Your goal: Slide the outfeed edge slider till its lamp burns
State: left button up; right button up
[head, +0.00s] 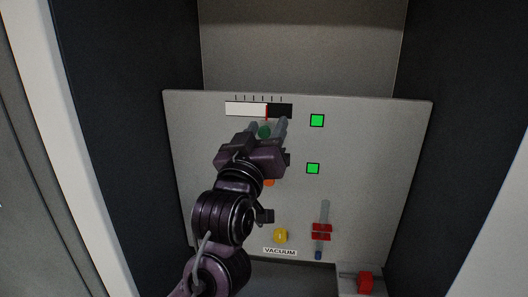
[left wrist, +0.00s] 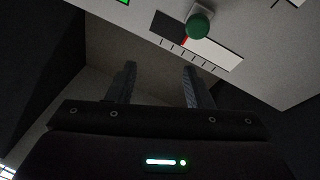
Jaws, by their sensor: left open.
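A green knob (head: 265,131) sits just below a horizontal black-and-white scale bar (head: 245,109) with a red mark near its middle. No readable label shows which control is the outfeed edge slider. My left gripper (head: 267,125) is open over the panel, its fingers appearing either side of the green knob in the head view. In the left wrist view the green knob (left wrist: 199,25) stands beyond the open fingers (left wrist: 158,78), toward the right one, with nothing between them. Two square lamps, upper (head: 317,120) and lower (head: 313,168), show bright green. My right gripper is out of view.
The grey panel (head: 385,150) also holds a red slider (head: 321,231) in a vertical slot and a yellow knob (head: 281,235) above a VACUUM label (head: 280,251). An orange part is partly hidden by my arm. A red block (head: 365,282) is at lower right. Dark walls flank the panel.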

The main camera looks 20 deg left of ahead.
aim_at(263, 135)
pick_arm(q)
jog(key=a+f+m+h+b, duration=0.3)
jog(key=a+f+m+b, duration=0.15)
jog(key=m+b, duration=0.75)
jog(key=w+p, duration=0.1)
jog(key=w, duration=0.1)
jog(key=w+m+p, duration=0.1)
jog(key=w+p, duration=0.1)
jog(key=w+d+r+m+p, duration=0.1)
jog(key=w, duration=0.2)
jog(key=shift+d+r, duration=0.1)
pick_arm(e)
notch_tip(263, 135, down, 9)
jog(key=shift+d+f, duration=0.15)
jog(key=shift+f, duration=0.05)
pick_arm(q)
grip_shut()
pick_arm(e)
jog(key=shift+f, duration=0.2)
